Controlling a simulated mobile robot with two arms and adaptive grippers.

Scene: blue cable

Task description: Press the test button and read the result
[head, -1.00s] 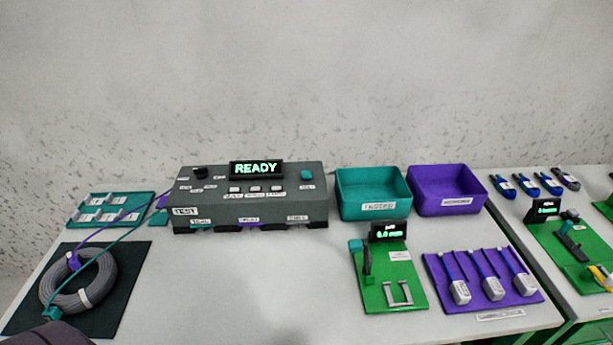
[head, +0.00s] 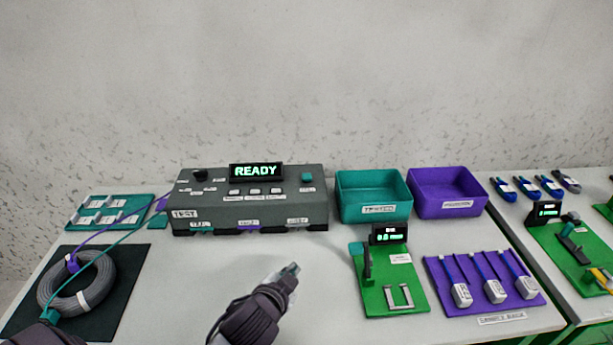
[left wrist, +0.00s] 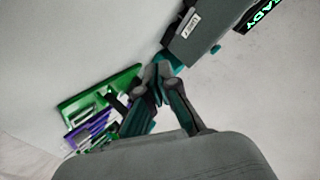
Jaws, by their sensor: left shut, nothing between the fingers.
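The grey tester (head: 250,212) stands at the back of the table, with a teal button (head: 307,177) on the right of its top. Its display (head: 256,171) reads READY in green. My left gripper (head: 291,269) is shut and empty. It is in front of the tester and apart from it, below and slightly left of the button in the head view. In the left wrist view the gripper's fingers (left wrist: 158,74) show together, with part of the tester (left wrist: 197,37) and its display (left wrist: 262,15) beyond. My right gripper is not in view.
A coiled grey cable (head: 103,277) lies on a dark mat at the left, with purple and teal leads toward the tester. Teal (head: 373,196) and purple (head: 447,192) bins stand right of the tester. A green fixture (head: 376,297) and purple rack (head: 475,301) are at front right.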

